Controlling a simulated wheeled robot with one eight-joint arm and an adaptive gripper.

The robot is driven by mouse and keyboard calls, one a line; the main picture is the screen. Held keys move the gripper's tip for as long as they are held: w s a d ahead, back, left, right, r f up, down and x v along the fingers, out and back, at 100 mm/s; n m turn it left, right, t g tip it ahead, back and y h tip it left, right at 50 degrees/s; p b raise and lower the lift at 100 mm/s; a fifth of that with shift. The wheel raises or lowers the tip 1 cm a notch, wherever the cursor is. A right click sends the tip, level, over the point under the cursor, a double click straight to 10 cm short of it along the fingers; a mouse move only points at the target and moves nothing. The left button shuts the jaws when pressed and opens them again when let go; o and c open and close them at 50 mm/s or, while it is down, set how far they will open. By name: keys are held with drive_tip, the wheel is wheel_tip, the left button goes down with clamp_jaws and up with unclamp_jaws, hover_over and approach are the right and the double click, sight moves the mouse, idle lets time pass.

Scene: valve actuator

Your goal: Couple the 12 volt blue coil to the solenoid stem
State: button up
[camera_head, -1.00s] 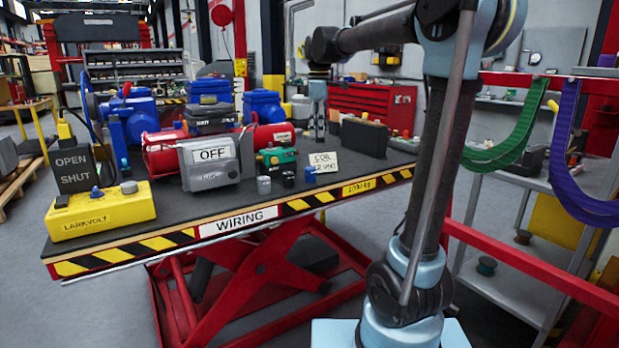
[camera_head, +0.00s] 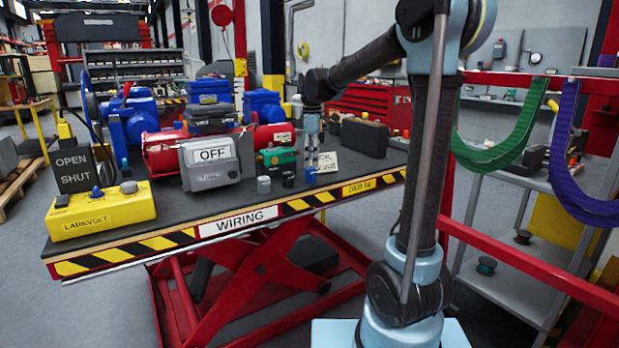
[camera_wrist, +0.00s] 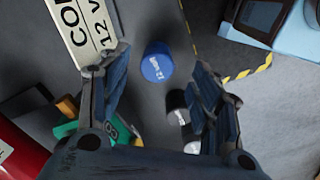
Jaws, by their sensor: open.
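The blue coil (camera_head: 310,176) stands on the grey table top near its front edge. In the wrist view the blue coil (camera_wrist: 157,62), with small pale lettering, lies in the gap between my fingertips. My gripper (camera_head: 312,155) points down above it, open and empty; its two fingers also show in the wrist view (camera_wrist: 162,65). The fingers appear clear of the coil. A green valve body (camera_head: 278,157) sits to the left; it shows partly behind my left finger in the wrist view (camera_wrist: 92,128). I cannot clearly make out the solenoid stem.
A black cylinder (camera_head: 288,179) and a grey one (camera_head: 264,185) stand left of the blue coil. A coil card (camera_head: 328,162) stands close behind it. The grey OFF box (camera_head: 210,165), red cylinder (camera_head: 165,150) and black case (camera_head: 364,137) also occupy the table.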

sight(310, 168)
drive_tip(key=shift+w+a+f, duration=0.1)
drive_tip(key=shift+a+f, duration=0.05)
drive_tip(key=shift+f, duration=1.35)
drive_tip(key=shift+a+f, duration=0.1)
drive_tip(key=shift+f, duration=1.35)
drive_tip(key=shift+c, duration=0.5)
drive_tip(key=c, duration=1.1)
